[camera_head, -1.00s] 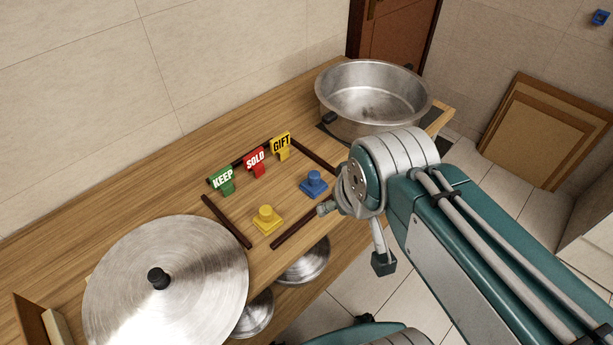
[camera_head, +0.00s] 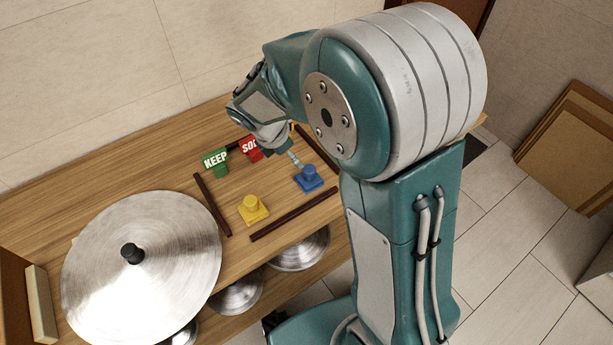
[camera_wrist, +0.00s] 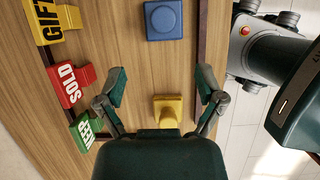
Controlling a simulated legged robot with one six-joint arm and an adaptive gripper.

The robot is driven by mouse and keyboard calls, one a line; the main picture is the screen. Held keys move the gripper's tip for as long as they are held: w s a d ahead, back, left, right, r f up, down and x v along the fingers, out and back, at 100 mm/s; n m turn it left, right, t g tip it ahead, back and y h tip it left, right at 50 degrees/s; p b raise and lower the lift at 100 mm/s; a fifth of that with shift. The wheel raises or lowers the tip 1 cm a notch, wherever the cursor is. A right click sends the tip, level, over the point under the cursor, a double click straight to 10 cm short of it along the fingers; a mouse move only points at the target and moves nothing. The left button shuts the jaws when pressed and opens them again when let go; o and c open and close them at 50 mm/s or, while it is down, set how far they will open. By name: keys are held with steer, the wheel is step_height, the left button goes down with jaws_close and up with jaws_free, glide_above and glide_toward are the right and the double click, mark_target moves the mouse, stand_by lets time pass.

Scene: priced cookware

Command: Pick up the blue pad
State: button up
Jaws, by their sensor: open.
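The blue pad (camera_head: 308,179), a square base with a round knob, sits on the wooden table in the head view. In the wrist view the blue pad (camera_wrist: 164,20) is near the top edge, beyond my fingertips and apart from them. My gripper (camera_wrist: 160,84) is open and empty, with its two fingers spread wide. In the head view my gripper (camera_head: 294,159) hangs above the table by the blue pad, partly hidden by my arm. The yellow pad (camera_head: 252,210) sits left of the blue one; in the wrist view it (camera_wrist: 167,111) shows between my fingers.
The green KEEP sign (camera_head: 216,161) and red SOLD sign (camera_head: 249,148) stand behind the pads. The yellow GIFT sign (camera_wrist: 46,22) is at the wrist view's upper left. Dark strips (camera_head: 294,214) border the pads. A large metal lid (camera_head: 170,265) lies at left.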

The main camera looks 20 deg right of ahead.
mark_target(306, 170)
steer(key=x, duration=0.6)
steer(key=shift+d+r, duration=0.15)
steer(key=shift+d, duration=0.2)
steer(key=x, duration=0.4)
steer(key=shift+s+f, duration=0.1)
steer(key=shift+f, duration=0.3)
steer(key=shift+d+f, duration=0.2)
steer(key=shift+d, duration=0.1)
steer(key=shift+a, duration=0.15)
jaws_close()
